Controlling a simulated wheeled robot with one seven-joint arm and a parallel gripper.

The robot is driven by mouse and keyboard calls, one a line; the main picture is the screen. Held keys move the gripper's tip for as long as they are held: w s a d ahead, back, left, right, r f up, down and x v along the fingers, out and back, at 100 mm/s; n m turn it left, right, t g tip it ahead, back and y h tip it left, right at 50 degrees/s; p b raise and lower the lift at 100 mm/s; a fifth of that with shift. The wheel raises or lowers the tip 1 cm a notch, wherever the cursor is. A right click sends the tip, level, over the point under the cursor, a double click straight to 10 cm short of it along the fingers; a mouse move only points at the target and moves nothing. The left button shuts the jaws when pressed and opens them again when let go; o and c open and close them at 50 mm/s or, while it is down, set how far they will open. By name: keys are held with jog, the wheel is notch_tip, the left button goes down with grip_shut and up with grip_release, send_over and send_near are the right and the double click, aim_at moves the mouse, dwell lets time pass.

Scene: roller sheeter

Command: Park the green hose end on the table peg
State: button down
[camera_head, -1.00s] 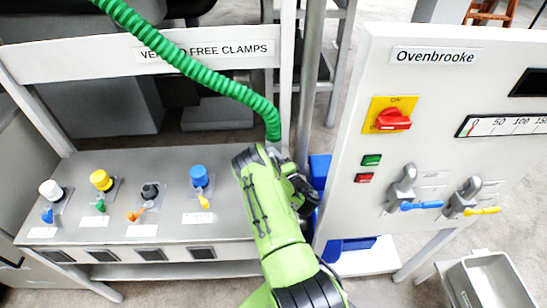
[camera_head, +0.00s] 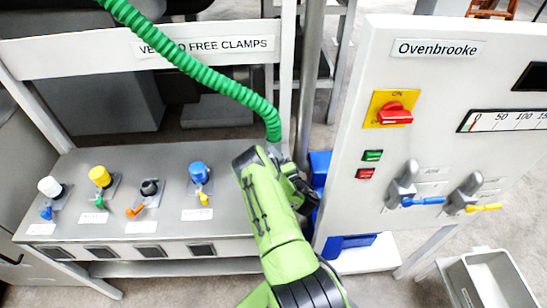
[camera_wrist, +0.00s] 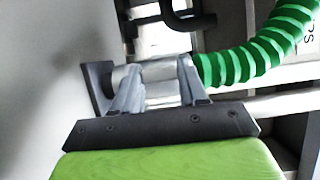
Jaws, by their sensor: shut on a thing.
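The green hose (camera_head: 205,75) comes down from the upper left in the head view, its lower end at my gripper (camera_head: 276,154). In the wrist view the green hose (camera_wrist: 250,58) runs off to the upper right from a metal hose end (camera_wrist: 160,92). My gripper (camera_wrist: 155,85) is shut on this metal end, which lies across the fingers. A dark flat plate (camera_wrist: 98,90) stands at its left side; I cannot tell if it touches. I cannot pick out the table peg; my arm hides part of the table's right side.
The grey table (camera_head: 120,215) carries white, yellow, black and blue capped fittings with small levers. The Ovenbrooke panel (camera_head: 440,120) stands close on the right, with switches and two levers. A blue thing (camera_head: 320,165) is behind my arm. A grey bin (camera_head: 490,280) is at lower right.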

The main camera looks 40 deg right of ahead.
jog(key=shift+f+b, duration=0.45)
jog(key=shift+f, duration=0.4)
dwell(0.7)
jog(key=c, duration=0.5)
grip_release()
jog(key=shift+a+f, duration=0.1)
